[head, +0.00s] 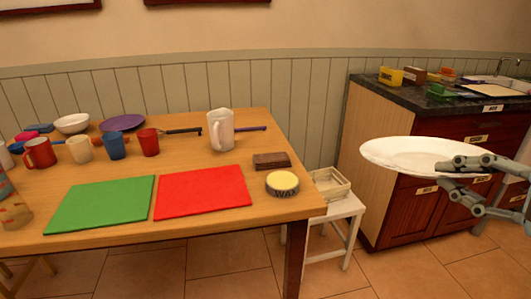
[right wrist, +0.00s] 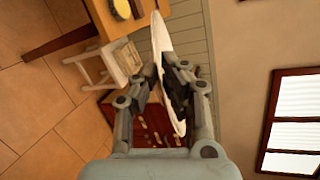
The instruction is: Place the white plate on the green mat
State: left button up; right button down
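The white plate (head: 410,155) is held in the air to the right of the table, roughly level, in the head view. My right gripper (head: 455,176) is shut on the plate's right rim. In the right wrist view the plate (right wrist: 162,50) shows nearly edge-on between the fingers of the gripper (right wrist: 160,80). The green mat (head: 100,205) lies flat and bare at the front left of the wooden table. My left gripper is not in view.
On the table (head: 270,221), a red mat (head: 203,191) lies right of the green one, with a wax tin (head: 282,183) and brown block (head: 271,160) beyond. Several mugs (head: 149,142), a white pitcher (head: 220,129) and bowls stand behind. A stool (head: 345,209) and cabinet (head: 400,205) stand at right.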

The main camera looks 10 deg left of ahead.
aim_at(91, 207)
jog(key=k+j+u, duration=0.1)
jog(key=j+u, duration=0.25)
jog(key=j, duration=0.2)
jog(key=j+u, duration=0.35)
jog(key=j, duration=0.25)
jog(key=j+u, duration=0.35)
jog(key=j, duration=0.25)
jog(key=i+j, duration=0.1)
jog(key=j, duration=0.55)
